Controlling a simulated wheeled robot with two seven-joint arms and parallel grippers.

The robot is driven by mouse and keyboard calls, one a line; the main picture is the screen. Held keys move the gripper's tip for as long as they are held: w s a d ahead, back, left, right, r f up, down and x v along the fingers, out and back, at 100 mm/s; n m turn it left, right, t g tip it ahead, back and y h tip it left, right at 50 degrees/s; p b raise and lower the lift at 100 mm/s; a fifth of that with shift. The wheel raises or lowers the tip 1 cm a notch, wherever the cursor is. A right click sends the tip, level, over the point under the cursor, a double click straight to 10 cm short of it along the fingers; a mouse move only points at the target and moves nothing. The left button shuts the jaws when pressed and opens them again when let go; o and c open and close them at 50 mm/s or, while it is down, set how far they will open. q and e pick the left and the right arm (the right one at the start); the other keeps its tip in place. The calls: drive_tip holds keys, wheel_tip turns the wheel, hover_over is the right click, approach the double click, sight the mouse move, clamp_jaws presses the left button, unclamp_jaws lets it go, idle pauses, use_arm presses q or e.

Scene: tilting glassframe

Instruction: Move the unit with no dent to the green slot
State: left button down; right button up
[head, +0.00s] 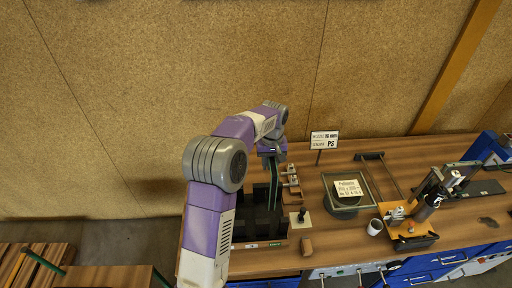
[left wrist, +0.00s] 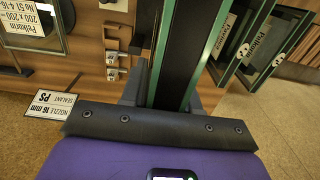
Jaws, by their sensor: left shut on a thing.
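My left gripper (head: 270,152) reaches over a dark rack (head: 246,228) on the bench. It is shut on a thin upright glass unit (head: 273,186) with green edges. In the left wrist view the held unit (left wrist: 178,55) is seen edge-on between the fingers, so its faces and any dent are hidden. Further units (left wrist: 257,45) with "Pelikorm" labels stand beside it. Another labelled unit (head: 348,189) lies in a frame on the bench. I cannot make out a green slot; green strips (head: 43,262) show on wooden structures at the lower left. My right gripper is not in view.
A sign (head: 324,140) reading "NOZZLE 16 mm SEALANT PS" stands behind the bench. An orange board (head: 408,232) with tools is at the right.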

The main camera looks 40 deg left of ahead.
use_arm(q)
drive_tip(key=shift+w+d+f, duration=0.2)
drive_tip(key=shift+d+f, duration=0.25)
drive_tip(key=shift+f, duration=0.15)
drive_tip(key=shift+w+d+f, duration=0.15)
drive_tip(key=shift+d+f, duration=0.25)
drive_tip(key=shift+f, duration=0.15)
wheel_tip(320, 180, down, 16)
drive_tip(key=b, duration=1)
drive_tip(key=shift+f+b, duration=0.4)
drive_tip(key=shift+f, duration=0.1)
idle(0.5)
drive_tip(key=c, duration=0.8)
unclamp_jaws()
drive_tip(key=shift+c, duration=0.2)
drive_tip(key=shift+o, duration=0.4)
drive_tip(key=shift+s+f, duration=0.1)
